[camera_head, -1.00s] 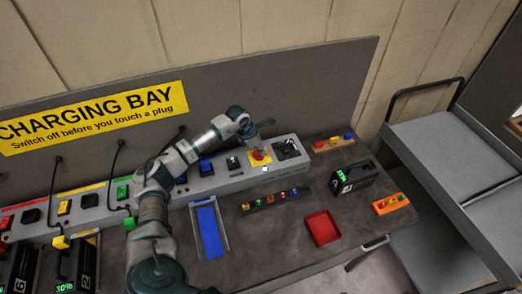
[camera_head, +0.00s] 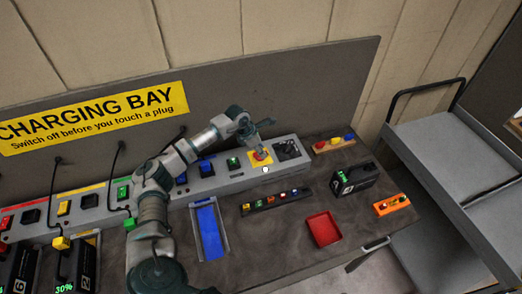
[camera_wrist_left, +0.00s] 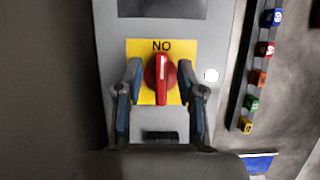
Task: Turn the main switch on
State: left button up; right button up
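The main switch is a red rotary knob (camera_wrist_left: 161,79) on a yellow plate (camera_wrist_left: 134,46). In the left wrist view its bar stands upright in the picture, and the label beyond its upper end reads as ON upside down. In the head view, the yellow plate (camera_head: 261,160) is near the right end of the grey charging panel (camera_head: 222,180). My left gripper (camera_wrist_left: 160,72) is open, with one finger on each side of the knob and gaps visible between. In the head view the left gripper (camera_head: 262,144) is over the switch, partly hiding it. My right gripper is not in view.
A black battery pack (camera_head: 354,178) stands to the right. A grey cart (camera_head: 440,160) is beyond the bench's right end.

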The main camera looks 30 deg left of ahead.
pick_arm(q)
jog(key=v, duration=1.1)
jog(key=shift+a, duration=0.1)
